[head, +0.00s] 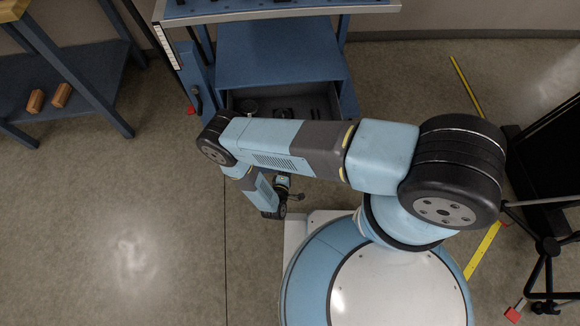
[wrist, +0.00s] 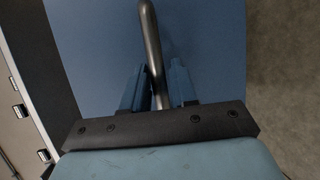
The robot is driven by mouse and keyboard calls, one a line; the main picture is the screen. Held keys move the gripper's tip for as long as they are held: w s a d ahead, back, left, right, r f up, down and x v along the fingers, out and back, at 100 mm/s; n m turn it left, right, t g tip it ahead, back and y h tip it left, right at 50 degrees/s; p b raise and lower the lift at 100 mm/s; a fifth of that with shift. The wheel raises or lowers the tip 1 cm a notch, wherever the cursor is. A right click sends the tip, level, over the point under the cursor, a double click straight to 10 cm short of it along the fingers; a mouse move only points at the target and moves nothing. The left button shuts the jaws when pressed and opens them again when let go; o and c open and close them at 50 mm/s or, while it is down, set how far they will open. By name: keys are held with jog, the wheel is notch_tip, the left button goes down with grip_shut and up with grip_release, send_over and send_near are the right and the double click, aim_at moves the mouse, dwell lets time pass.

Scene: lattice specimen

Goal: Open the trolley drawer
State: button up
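The blue trolley (head: 280,55) stands at the top of the head view. Its drawer (head: 322,103) is pulled out, and its grey inside shows with a round item and small dark parts in it. My forearm hides the drawer's front edge there. In the wrist view the blue drawer front (wrist: 100,45) fills the middle. A metal bar handle (wrist: 151,40) runs down between the two blue fingers of my gripper (wrist: 158,78). The fingers lie close on both sides of the handle, shut on it. The fingertips are hidden in the head view.
A blue bench (head: 85,75) with two wooden blocks (head: 48,97) on its lower shelf stands at the left. A dark stand (head: 548,245) is at the right, near yellow floor tape (head: 482,250). The floor at the lower left (head: 130,220) is clear.

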jog(key=v, duration=1.3)
